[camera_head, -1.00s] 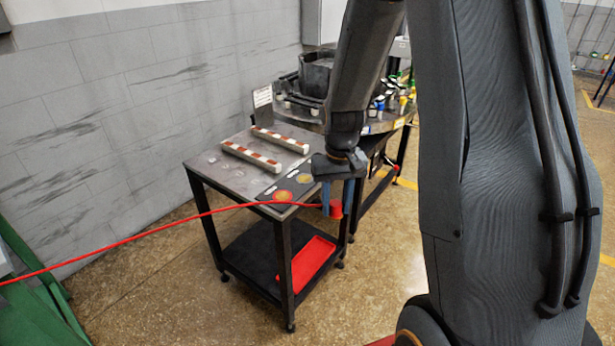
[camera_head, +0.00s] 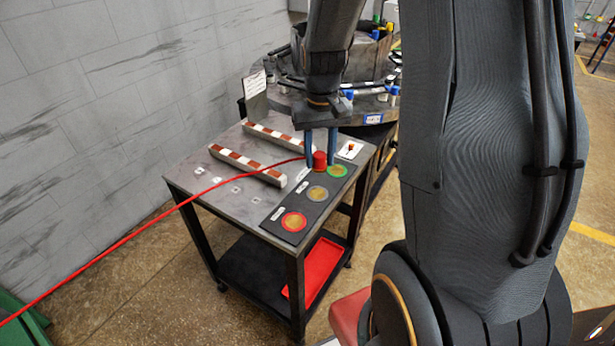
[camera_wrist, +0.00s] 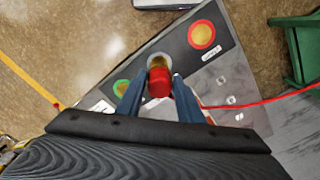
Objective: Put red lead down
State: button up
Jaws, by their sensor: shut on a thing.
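My gripper (camera_head: 320,160) is shut on the red lead (camera_head: 319,161), a red cylindrical plug with a red cable (camera_head: 185,205) running off to the left. The gripper points down over the black mat (camera_head: 275,216) on the table. The mat has a red-ringed spot (camera_head: 293,222), a grey-ringed spot (camera_head: 317,194) and a green-ringed spot (camera_head: 337,171). In the wrist view, the plug (camera_wrist: 159,84) sits between the fingers and overlaps the near edge of the grey-ringed spot (camera_wrist: 160,61). The plug seems to be above the mat; the exact gap cannot be told.
Two red-and-white striped bars (camera_head: 248,165) lie on the metal table (camera_head: 200,178) beside the mat. A red tray (camera_head: 315,270) is on the lower shelf. A round bench (camera_head: 290,105) with tools stands behind. A grey wall is at the left.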

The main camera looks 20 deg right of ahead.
jog(key=f, duration=0.2)
jog(key=f+p, duration=0.1)
jog(key=w+f, duration=0.1)
jog(key=f, duration=0.1)
jog(key=shift+d+f, duration=0.1)
jog(key=shift+f, duration=0.2)
grip_shut()
jog(key=shift+f+p, duration=0.7)
jog(key=shift+f, duration=1.5)
jog(key=o, duration=1.2)
grip_release()
jog(key=shift+c, duration=0.2)
notch_tip(320, 180, up, 12)
jog(key=b, duration=0.3)
jog(key=shift+f, duration=0.15)
jog(key=shift+s+a, duration=0.15)
jog(key=shift+a, duration=0.05)
jog(key=s+a+r+n+t, duration=0.1)
jog(key=s+a+n, duration=0.1)
jog(key=s+a, duration=0.7)
jog(key=s, duration=0.2)
jog(key=shift+s+a+r, duration=0.15)
jog(key=shift+s+a, duration=0.1)
jog(key=shift+s, duration=0.1)
